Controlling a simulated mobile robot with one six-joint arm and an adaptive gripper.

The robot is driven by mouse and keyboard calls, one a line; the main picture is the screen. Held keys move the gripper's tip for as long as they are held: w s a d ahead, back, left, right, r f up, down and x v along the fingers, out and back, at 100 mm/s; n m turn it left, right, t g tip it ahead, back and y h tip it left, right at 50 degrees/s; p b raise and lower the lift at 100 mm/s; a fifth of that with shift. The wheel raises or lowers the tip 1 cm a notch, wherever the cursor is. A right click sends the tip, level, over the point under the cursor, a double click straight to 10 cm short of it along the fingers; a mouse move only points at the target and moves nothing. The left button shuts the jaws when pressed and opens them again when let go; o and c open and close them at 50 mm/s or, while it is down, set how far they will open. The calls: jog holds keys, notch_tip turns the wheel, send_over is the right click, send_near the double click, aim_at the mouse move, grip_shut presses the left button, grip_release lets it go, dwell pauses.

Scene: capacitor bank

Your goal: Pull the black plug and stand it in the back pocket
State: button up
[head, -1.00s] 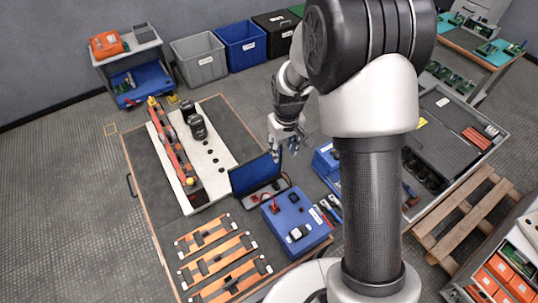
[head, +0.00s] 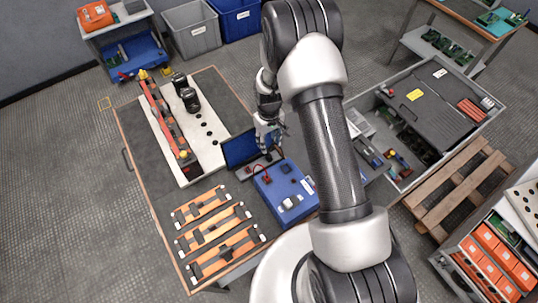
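My gripper (head: 268,140) hangs just behind the blue box, in front of the dark screen's right side. It is small here, and I cannot tell whether its fingers are apart. The blue box (head: 270,194) sits at the table's right edge. On its top are a small black piece (head: 285,168), a red piece (head: 264,177) and a white-and-black piece (head: 290,202). I cannot make out for sure which piece is the black plug. No back pocket can be told apart; the area behind the box is partly hidden by my gripper and arm.
A dark screen (head: 239,149) stands left of my gripper. A white board (head: 205,150) carries black cylinders (head: 189,99) beside a red-orange bar (head: 165,118). Orange frames (head: 215,240) lie at the table's front. An open grey drawer unit (head: 435,95) stands to the right.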

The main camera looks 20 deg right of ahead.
aim_at(269, 153)
notch_tip(269, 153, down, 9)
jog(key=b, duration=0.6)
jog(key=shift+c, duration=0.4)
dwell(1.0)
grip_shut()
jog(key=shift+r, duration=0.15)
dwell(0.5)
jog(key=shift+r+p, duration=1.65)
jog(key=shift+r, duration=1.3)
